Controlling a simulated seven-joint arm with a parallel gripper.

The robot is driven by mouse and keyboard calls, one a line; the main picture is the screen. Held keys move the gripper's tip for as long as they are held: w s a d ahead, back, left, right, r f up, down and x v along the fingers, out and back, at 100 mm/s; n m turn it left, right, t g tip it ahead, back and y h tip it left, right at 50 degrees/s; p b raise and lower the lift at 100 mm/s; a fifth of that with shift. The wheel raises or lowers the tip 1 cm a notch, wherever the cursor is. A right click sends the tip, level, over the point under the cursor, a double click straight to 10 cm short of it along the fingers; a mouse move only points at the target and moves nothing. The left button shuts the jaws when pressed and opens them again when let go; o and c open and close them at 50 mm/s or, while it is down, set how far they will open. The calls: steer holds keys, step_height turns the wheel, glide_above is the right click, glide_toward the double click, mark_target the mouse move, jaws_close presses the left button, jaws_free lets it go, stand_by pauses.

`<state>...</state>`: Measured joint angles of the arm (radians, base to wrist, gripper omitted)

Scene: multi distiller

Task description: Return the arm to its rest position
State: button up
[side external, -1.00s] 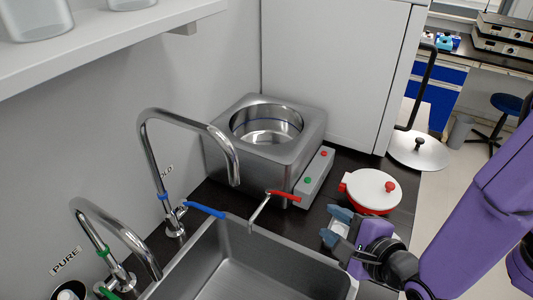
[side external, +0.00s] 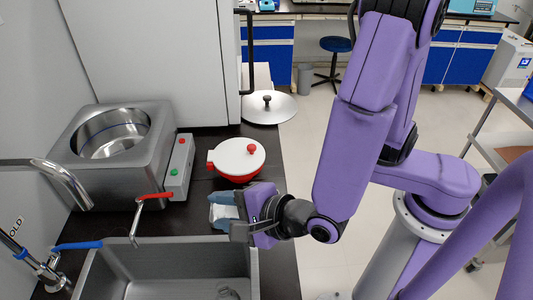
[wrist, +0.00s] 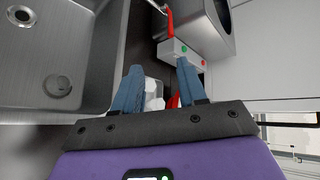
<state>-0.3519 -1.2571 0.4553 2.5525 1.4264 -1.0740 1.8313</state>
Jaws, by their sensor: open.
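My gripper (side external: 212,214) is at the end of my purple arm, low over the dark counter at the sink's right rim. Its two blue fingers are spread apart. In the wrist view the gripper (wrist: 159,68) shows open, pointing toward the counter strip beside the sink. A small white thing (wrist: 153,92) shows between the fingers; I cannot tell what it is or whether it touches them. The red pot with a white lid (side external: 237,157) stands just behind the gripper, apart from it in the side view.
The steel sink (side external: 165,270) lies left of the gripper. The steel distiller (side external: 110,150) with its control box (side external: 179,168) stands behind it. A lever tap with a red handle (side external: 154,196) rises by the sink. A round metal lid (side external: 268,106) lies farther back. Open floor lies right of the counter.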

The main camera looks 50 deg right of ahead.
steer(key=s+d+r+n+g+y, duration=0.15)
steer(key=s+n+g, duration=0.3)
steer(key=n, duration=0.45)
steer(key=s+d+n+g+y, duration=0.2)
steer(key=s+n+g, duration=0.2)
steer(key=n+g, duration=0.3)
steer(key=s+d+r+n+h, duration=0.2)
steer(key=d+n+h, duration=0.1)
steer(key=d+n, duration=0.5)
steer(key=s+d+r+n+h, duration=0.2)
steer(key=d+n, duration=0.6)
steer(key=d, duration=0.5)
steer(key=shift+d+h, duration=0.3)
steer(key=shift+h, duration=0.25)
steer(key=shift+g, duration=0.25)
